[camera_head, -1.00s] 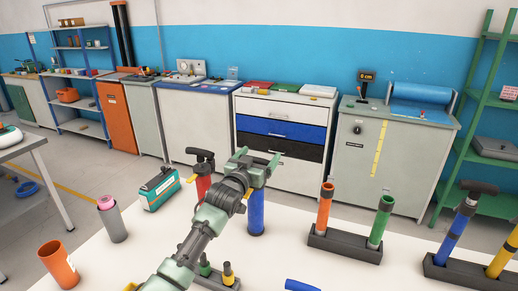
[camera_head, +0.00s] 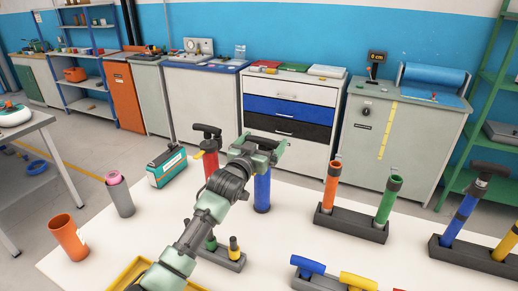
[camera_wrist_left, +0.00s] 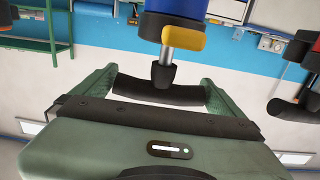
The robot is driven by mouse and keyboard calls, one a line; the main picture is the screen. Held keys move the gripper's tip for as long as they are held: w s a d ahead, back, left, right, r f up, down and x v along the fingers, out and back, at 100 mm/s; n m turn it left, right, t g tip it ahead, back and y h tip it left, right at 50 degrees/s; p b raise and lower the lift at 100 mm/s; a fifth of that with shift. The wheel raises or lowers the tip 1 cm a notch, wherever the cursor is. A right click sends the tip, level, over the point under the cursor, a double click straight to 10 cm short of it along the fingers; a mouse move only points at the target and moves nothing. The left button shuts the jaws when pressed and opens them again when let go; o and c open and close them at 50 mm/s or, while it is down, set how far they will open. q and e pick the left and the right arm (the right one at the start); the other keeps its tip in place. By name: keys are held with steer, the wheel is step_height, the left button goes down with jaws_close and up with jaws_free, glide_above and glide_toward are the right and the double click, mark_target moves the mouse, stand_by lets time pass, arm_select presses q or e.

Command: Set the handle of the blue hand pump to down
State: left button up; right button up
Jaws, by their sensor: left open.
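The blue hand pump (camera_head: 262,192) stands upright on the white table, just beyond my left gripper (camera_head: 262,148). In the left wrist view its blue body (camera_wrist_left: 194,6) is at the top, with a yellow part (camera_wrist_left: 184,39) at its collar. A short length of grey rod (camera_wrist_left: 166,56) shows between the body and the black handle (camera_wrist_left: 158,94), so the handle is off the collar. My left gripper (camera_wrist_left: 160,90) is open, with a finger near each end of the handle. I cannot tell whether they touch it. My gripper hides the handle in the head view. My right gripper is out of view.
A red pump (camera_head: 211,165) stands close left of the blue one. A rack (camera_head: 350,225) with orange and green tubes is to the right. Another blue pump (camera_head: 462,218) is in the far-right rack. A teal box (camera_head: 167,166) and a grey cup (camera_head: 121,197) are left.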

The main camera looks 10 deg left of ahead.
arm_select(q)
steer(key=s, duration=0.2)
steer(key=s+a, duration=0.1)
steer(key=s, duration=0.2)
steer(key=shift+s+f+b, duration=0.1)
steer(key=shift+s+b, duration=0.05)
steer(key=shift+b, duration=0.2)
